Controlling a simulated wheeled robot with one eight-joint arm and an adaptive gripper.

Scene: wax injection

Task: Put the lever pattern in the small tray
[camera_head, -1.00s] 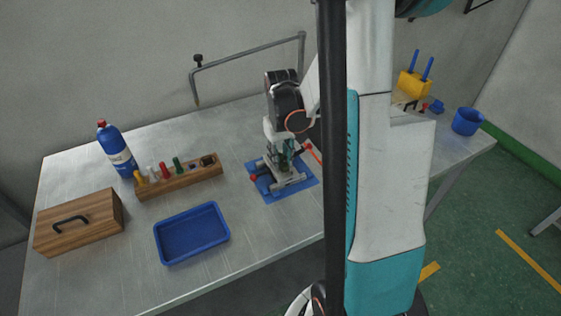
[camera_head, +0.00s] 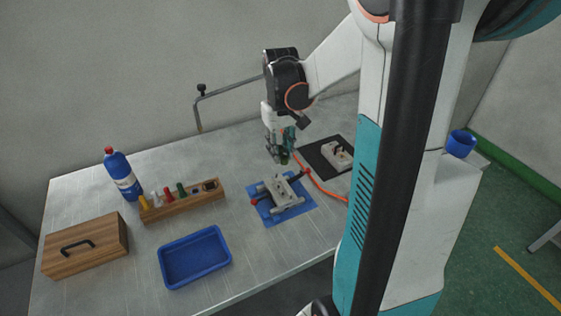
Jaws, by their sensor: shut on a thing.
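My gripper (camera_head: 281,156) hangs above the back of the blue mat, fingers down and shut on a small green piece (camera_head: 284,158), apparently the lever pattern. The fingers hide most of it, so its shape is unclear. Just below and in front of it, a grey metal mould (camera_head: 284,193) with red-tipped handles sits on the blue mat (camera_head: 269,219). The small blue tray (camera_head: 195,257) lies at the front of the table, left of the mat and well away from my gripper. Its floor looks empty.
A wooden rack (camera_head: 182,203) with coloured tools stands behind the tray. A wooden box (camera_head: 85,246) and a blue bottle (camera_head: 122,175) are at the left. A black mat (camera_head: 314,160) with a pale block (camera_head: 337,154) and an orange hose (camera_head: 318,184) lie right of the gripper.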

